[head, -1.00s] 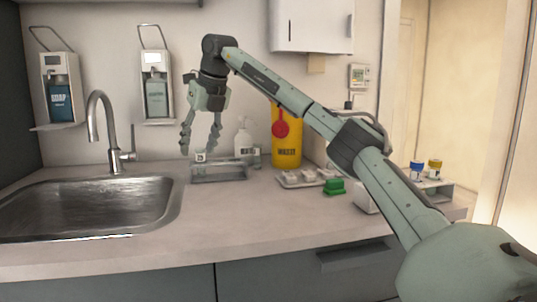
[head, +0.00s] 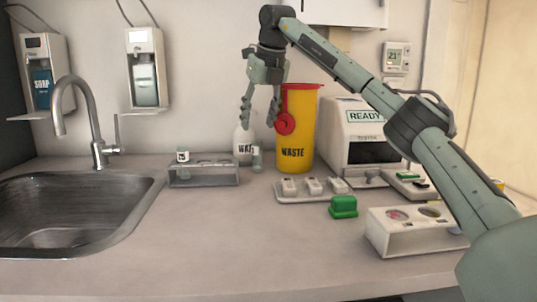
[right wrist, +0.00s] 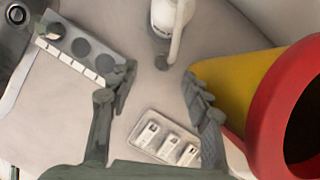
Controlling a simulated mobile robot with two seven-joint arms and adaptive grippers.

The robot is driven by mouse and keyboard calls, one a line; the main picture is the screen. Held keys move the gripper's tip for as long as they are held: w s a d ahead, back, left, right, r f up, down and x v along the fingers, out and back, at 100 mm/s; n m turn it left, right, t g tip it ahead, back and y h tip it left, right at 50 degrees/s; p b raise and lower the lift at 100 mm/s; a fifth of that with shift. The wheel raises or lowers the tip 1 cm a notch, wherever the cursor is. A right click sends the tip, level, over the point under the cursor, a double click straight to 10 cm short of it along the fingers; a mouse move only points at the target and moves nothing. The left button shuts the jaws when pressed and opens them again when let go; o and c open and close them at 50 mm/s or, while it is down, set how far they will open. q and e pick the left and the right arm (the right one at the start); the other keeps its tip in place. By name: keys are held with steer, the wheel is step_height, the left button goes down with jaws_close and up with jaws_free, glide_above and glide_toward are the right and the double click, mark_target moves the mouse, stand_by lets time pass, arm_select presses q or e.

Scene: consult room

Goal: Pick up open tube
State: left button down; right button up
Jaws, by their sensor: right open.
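My right gripper (head: 260,120) is open and empty, pointing down above the counter, in front of the bottle and left of the yellow waste bin. My left gripper is not in view.
The white bottle (head: 243,143) and yellow waste bin (head: 302,140) with red lid stand close to the fingers. A tray of white cassettes (head: 293,196), green block (head: 343,206), tester (head: 362,125) and white holder (head: 400,241) are right. The front counter is clear; the sink (head: 70,212) is left.

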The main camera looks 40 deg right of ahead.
glide_above(257, 170)
steer(key=w, duration=0.1)
steer(key=f, duration=0.7)
steer(key=shift+d+f, duration=0.1)
steer(key=shift+d, duration=0.3)
steer(key=c, duration=1)
